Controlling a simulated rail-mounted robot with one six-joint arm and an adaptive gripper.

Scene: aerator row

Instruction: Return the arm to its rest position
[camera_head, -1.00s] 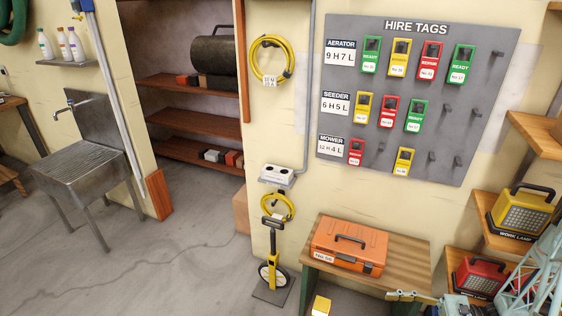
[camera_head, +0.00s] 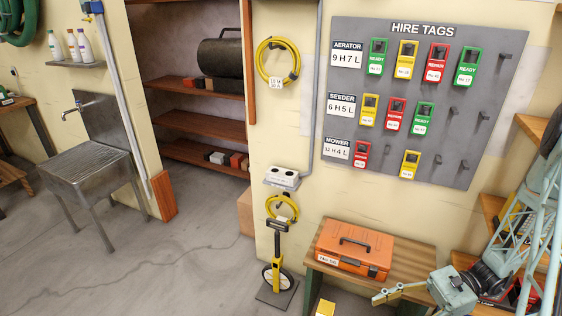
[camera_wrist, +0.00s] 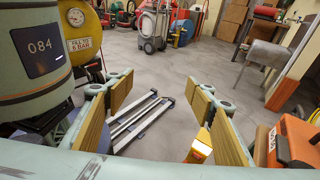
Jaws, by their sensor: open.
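My gripper (camera_head: 382,296) shows at the lower right of the head view, in front of the wooden bench and below the orange case. My arm (camera_head: 528,235) reaches in from the right edge. In the wrist view my gripper (camera_wrist: 160,92) has its two padded fingers spread wide, with nothing between them but a view of the floor and a folded metal frame (camera_wrist: 143,117) beyond. A small yellow block (camera_wrist: 200,147) shows close to the right finger.
The orange case (camera_head: 352,248) lies on the bench (camera_head: 412,262). The hire tag board (camera_head: 487,120) hangs above. Shelves at the right are partly hidden by my arm. A measuring wheel (camera_head: 277,272) stands left of the bench. Open floor (camera_head: 170,265) lies further left.

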